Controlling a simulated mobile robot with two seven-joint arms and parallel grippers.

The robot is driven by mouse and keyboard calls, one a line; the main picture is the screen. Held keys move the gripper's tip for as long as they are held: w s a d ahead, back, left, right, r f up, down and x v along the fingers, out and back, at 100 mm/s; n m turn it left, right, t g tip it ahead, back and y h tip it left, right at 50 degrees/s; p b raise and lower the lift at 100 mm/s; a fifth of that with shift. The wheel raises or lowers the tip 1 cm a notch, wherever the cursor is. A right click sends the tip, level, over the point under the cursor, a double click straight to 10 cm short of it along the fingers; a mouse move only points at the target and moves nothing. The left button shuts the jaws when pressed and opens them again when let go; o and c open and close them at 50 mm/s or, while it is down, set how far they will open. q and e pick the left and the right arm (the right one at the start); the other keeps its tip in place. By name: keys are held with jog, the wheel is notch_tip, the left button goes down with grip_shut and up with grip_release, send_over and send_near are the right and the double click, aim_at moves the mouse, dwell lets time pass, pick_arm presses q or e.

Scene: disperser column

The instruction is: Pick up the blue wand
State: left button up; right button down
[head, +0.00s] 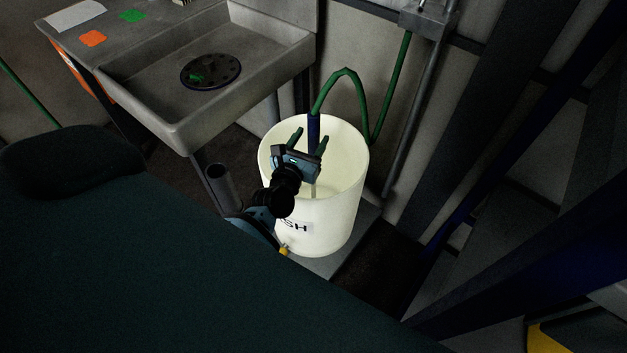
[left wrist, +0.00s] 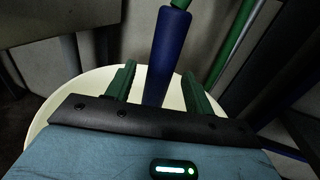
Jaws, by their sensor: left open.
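The blue wand (head: 313,130) stands upright in the white bucket (head: 340,215), with a green hose joined to its top. In the left wrist view the wand (left wrist: 168,50) shows ahead, between the two green fingers in the picture. My left gripper (head: 310,139) is over the bucket's opening, with its fingers pointing toward the wand. The gripper (left wrist: 159,70) is open and nothing is held in it. The wand's lower part is hidden behind the gripper and inside the bucket. I cannot tell whether the fingertips reach around the wand. My right gripper is out of view.
A grey sink (head: 220,80) stands to the left of the bucket, close to it. The green hose (head: 347,72) arches from the wand and runs up the wall to a grey box (head: 428,16). Dark metal beams (head: 500,110) stand to the right. A grey tube (head: 222,185) stands left of the bucket.

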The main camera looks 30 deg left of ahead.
pick_arm(q)
jog(key=shift+w+a, duration=0.15)
jog(key=shift+w, duration=1.05)
jog(key=shift+c, duration=0.4)
jog(key=c, duration=0.9)
jog(key=shift+c, duration=0.3)
jog(key=shift+r, duration=0.1)
